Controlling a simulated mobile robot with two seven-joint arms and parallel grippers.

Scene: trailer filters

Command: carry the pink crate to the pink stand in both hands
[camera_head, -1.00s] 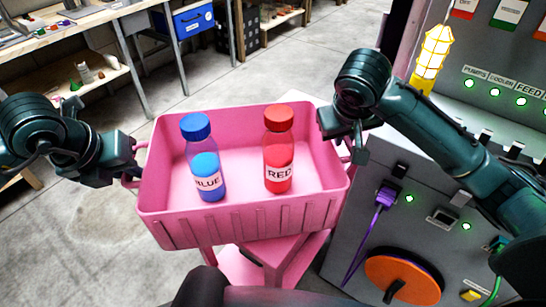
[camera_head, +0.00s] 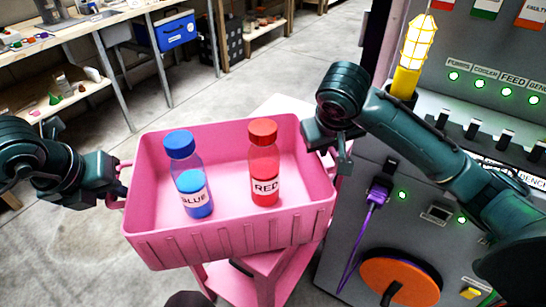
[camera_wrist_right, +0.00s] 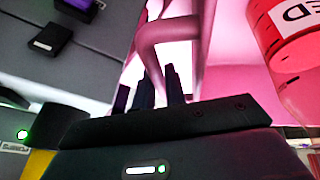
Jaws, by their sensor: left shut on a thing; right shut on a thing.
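The pink crate (camera_head: 225,235) is in the middle of the head view, tilted a little in the picture. A blue bottle (camera_head: 188,178) and a red bottle (camera_head: 264,165) stand inside it. My left gripper (camera_head: 121,185) is shut on the crate's left handle. My right gripper (camera_head: 335,150) is shut at the crate's right side; in the right wrist view its fingers (camera_wrist_right: 160,90) meet the pink handle (camera_wrist_right: 165,35). The pink stand (camera_head: 265,275) shows below and behind the crate, partly hidden by it. I cannot tell whether crate and stand touch.
A grey panel machine (camera_head: 400,215) with switches, green lights, a purple plug (camera_head: 378,192) and an orange disc (camera_head: 400,280) stands close on the right. A workbench (camera_head: 90,30) with a blue box (camera_head: 168,32) is at the back left. Concrete floor (camera_head: 250,85) is open between.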

